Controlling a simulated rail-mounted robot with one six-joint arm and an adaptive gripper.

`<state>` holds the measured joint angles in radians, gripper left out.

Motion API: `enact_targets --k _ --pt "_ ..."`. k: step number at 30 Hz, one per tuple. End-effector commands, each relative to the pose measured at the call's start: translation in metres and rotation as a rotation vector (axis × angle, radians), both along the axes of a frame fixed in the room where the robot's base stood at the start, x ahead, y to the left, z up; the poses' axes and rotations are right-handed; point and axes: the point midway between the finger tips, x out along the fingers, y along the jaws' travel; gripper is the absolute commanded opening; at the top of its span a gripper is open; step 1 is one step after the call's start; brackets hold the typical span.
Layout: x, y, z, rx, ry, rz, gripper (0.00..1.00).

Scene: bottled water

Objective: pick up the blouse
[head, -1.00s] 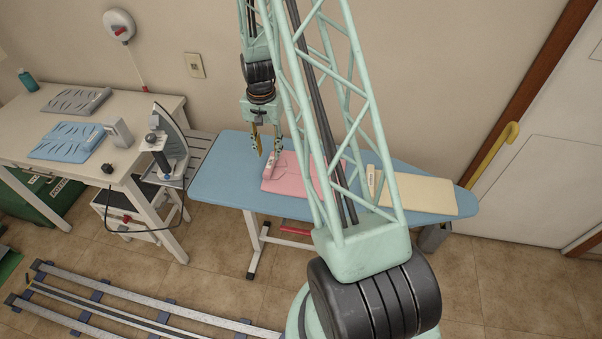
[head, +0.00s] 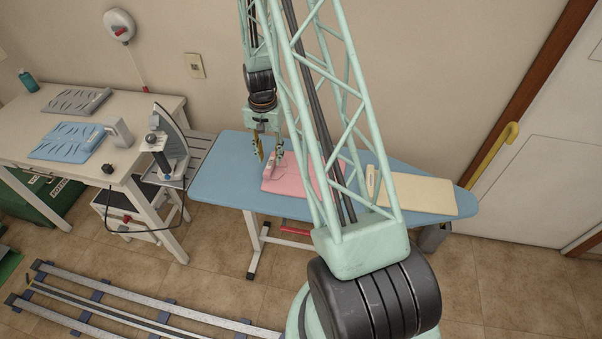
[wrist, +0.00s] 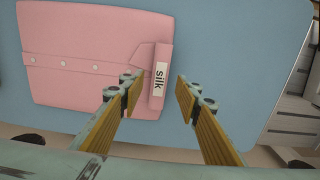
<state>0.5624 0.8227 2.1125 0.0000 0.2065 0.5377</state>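The pink folded blouse (head: 288,176) lies on the blue ironing board, partly behind my arm. In the wrist view the blouse (wrist: 85,55) shows a row of buttons and a raised pink strip with a "silk" label (wrist: 159,78) at its right edge. My gripper (head: 270,156) is above the left end of the blouse, pointing down. In the wrist view my gripper (wrist: 157,88) is open, with one finger on each side of the labelled strip. I cannot tell whether the fingers touch it.
The ironing board (head: 222,180) has a cream folded cloth (head: 425,194) with a label on its right part. To the left, an iron (head: 172,130) stands upright beside a white table (head: 150,112) holding blue (head: 66,141) and grey (head: 75,98) folded cloths. A wall is behind.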

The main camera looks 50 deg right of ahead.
Motion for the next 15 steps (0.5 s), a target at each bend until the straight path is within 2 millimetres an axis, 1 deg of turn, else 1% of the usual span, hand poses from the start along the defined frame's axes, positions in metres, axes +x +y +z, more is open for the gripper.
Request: enact_targets --k 6,10,15 --pt "0.000 -0.001 -0.018 0.001 0.000 0.000 0.31" --pt "0.000 -0.001 -0.025 0.000 0.000 0.000 0.31" --pt "0.000 -0.001 -0.028 0.000 0.000 0.000 0.31"
